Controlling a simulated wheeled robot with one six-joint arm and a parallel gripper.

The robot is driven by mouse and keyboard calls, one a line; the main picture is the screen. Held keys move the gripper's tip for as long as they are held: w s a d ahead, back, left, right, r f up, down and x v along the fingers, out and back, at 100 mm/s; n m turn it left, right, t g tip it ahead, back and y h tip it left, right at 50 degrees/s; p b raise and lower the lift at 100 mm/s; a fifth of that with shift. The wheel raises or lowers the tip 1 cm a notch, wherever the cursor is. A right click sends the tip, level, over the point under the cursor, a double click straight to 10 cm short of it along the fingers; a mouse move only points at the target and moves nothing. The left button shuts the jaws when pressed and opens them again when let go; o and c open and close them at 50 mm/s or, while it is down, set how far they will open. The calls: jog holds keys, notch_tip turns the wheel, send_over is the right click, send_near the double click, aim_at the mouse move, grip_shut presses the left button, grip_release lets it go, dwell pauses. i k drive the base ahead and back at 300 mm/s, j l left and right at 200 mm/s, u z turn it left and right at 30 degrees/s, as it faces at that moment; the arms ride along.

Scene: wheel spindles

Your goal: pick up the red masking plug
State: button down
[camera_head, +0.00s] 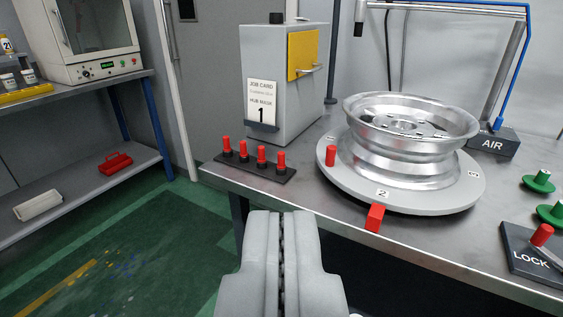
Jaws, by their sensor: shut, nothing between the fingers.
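Several red masking plugs stand upright in a row on a black strip (258,173) on the metal bench; the nearest to the viewer is a red plug (281,160) at the strip's right end. Another red, plug-like peg (330,156) stands on the left rim of the round grey turntable (345,192). Which of these red pieces is the masking plug of the task, I cannot tell. My gripper (283,214) is at the bottom middle, its two grey fingers shut together and empty. It appears in front of the bench edge, apart from the plugs.
A silver wheel (410,135) lies on the turntable, with a red block (374,218) at the turntable's front edge. A grey cabinet (270,80) stands behind the strip. Green plugs (539,181) and a LOCK panel (525,262) are at right. The left floor is open.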

aim_at(280, 155)
jog(key=i+l+u, duration=0.2)
jog(key=u, duration=0.15)
jog(key=i+l+u, duration=0.4)
jog(key=k+j, duration=0.1)
